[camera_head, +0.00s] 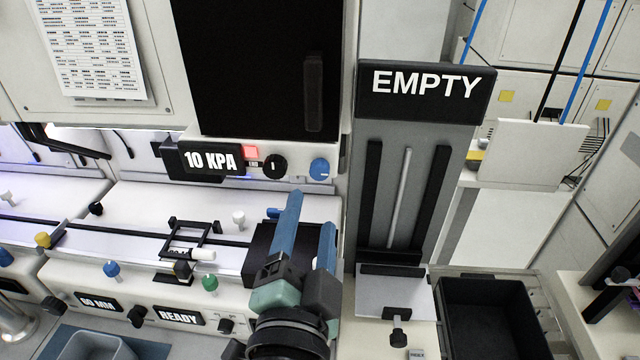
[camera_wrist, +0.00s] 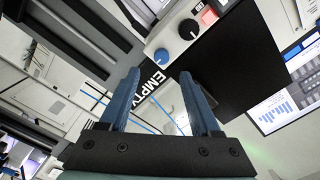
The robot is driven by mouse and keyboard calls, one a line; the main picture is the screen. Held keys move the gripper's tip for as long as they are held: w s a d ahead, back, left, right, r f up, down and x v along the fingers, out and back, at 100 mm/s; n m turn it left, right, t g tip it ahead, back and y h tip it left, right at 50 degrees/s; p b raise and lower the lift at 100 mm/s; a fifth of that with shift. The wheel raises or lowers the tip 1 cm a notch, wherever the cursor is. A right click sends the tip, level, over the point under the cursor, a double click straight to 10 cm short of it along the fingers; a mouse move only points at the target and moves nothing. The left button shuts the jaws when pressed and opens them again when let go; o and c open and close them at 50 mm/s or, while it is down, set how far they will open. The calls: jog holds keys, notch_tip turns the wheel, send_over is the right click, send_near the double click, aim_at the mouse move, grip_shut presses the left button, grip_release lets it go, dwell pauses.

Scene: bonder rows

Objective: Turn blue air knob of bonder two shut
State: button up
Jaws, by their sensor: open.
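A round blue knob (camera_head: 319,168) sits on the front panel at the right end, beside a black knob (camera_head: 274,167). A small pale mark shows low on its face. In the wrist view the blue knob (camera_wrist: 161,57) lies just beyond the gap between my fingertips, with the black knob (camera_wrist: 189,28) up and right of it. My gripper (camera_head: 310,211) is open and empty. Its blue fingers point up toward the panel, below the knob and apart from it. In the wrist view my gripper (camera_wrist: 160,74) has clear space between its fingers. No bonder number is readable.
A "10 KPA" display (camera_head: 210,161) and a lit red button (camera_head: 251,152) are left of the knobs. An "EMPTY" sign (camera_head: 425,92) stands right of the panel. Another blue knob (camera_head: 111,269) is on the lower left panel. A black bin (camera_head: 490,280) is at lower right.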

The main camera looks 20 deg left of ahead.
aim_at(319, 174)
jog(key=p+x, duration=0.3)
jog(key=x, duration=0.6)
jog(key=shift+r, duration=0.1)
grip_shut()
